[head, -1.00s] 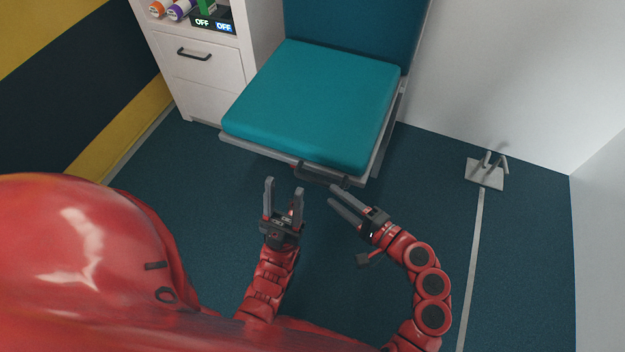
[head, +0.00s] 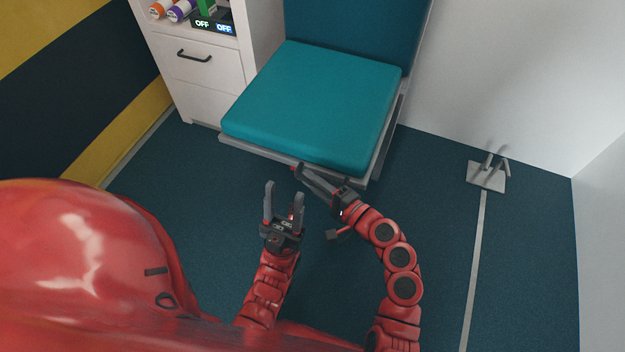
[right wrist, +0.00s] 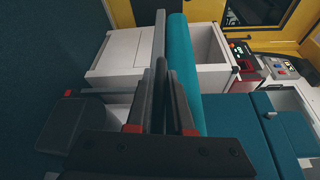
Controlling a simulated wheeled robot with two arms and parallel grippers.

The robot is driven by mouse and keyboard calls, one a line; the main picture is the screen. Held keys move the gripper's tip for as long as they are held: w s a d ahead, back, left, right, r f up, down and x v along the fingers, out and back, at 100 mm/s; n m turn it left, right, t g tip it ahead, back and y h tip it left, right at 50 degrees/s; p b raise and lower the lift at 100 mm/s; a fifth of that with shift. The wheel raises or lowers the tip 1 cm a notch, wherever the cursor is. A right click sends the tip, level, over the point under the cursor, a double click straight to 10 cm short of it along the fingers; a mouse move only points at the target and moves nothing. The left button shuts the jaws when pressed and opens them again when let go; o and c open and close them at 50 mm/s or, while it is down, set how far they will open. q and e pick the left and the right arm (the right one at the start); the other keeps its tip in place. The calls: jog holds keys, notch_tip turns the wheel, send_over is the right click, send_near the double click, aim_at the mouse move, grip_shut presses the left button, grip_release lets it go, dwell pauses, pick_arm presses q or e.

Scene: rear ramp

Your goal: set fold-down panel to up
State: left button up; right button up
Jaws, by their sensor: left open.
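The fold-down panel is a teal padded seat (head: 310,105), lying about level in the head view, with a grey frame along its edge. The dark handle at its front edge is mostly hidden behind my right gripper (head: 302,172). That gripper's fingers point left along the front edge, at the handle. In the right wrist view its fingers (right wrist: 163,75) lie close together beside the teal cushion; I cannot tell if the handle is between them. My left gripper (head: 283,200) is open and empty, in front of the seat, apart from it.
A white cabinet (head: 205,75) with a drawer handle and an open shelf of bottles stands left of the seat. A grey floor bracket (head: 486,176) is at the right by the white wall. The blue floor (head: 420,220) between is clear.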

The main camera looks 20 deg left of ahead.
grip_shut()
dwell(1.0)
